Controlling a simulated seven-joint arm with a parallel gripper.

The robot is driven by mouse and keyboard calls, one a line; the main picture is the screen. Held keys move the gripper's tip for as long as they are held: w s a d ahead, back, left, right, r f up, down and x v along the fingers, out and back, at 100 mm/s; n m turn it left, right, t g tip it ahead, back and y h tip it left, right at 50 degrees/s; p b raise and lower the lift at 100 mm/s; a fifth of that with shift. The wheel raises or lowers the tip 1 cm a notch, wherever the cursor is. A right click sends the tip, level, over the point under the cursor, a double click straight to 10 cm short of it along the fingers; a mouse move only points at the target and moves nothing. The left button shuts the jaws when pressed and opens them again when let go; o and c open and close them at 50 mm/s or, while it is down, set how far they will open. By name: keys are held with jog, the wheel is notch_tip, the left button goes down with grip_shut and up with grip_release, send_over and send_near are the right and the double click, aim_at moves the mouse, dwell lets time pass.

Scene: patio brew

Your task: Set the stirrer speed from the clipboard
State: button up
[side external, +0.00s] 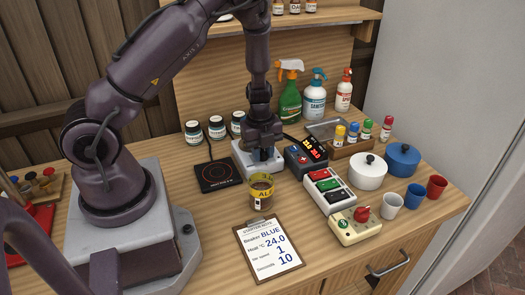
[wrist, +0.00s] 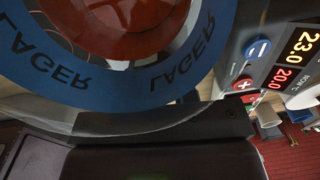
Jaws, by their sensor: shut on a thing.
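My gripper (side external: 264,158) points down over the white stirrer (side external: 242,160), shut on the blue-banded LAGER beaker (wrist: 112,85). In the side view only a little blue shows between the fingers. In the wrist view the blue band and red-brown liquid are large and close; the grip itself is mostly hidden. The clipboard (side external: 256,274) lies in front and reads beaker BLUE, heat 24.0, stir speed 1, seconds 10. The yellow-banded ALE beaker (side external: 262,190) stands between the stirrer and clipboard. I cannot make out the stirrer's speed control.
The dark temperature controller (side external: 296,166) is right of the stirrer; its display in the wrist view (wrist: 299,50) reads 23.0 and 20.0. A black hot plate (side external: 216,175) is at left. The switch box (side external: 342,203), red-knob box (side external: 345,232) and lidded pots (side external: 368,175) fill the right side.

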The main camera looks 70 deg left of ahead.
jog(key=m, duration=0.6)
jog(key=shift+m, duration=0.3)
dwell(0.4)
jog(key=o, duration=0.9)
jog(key=r, duration=1.3)
jog(key=shift+s+a, duration=0.2)
jog(key=shift+s, duration=0.05)
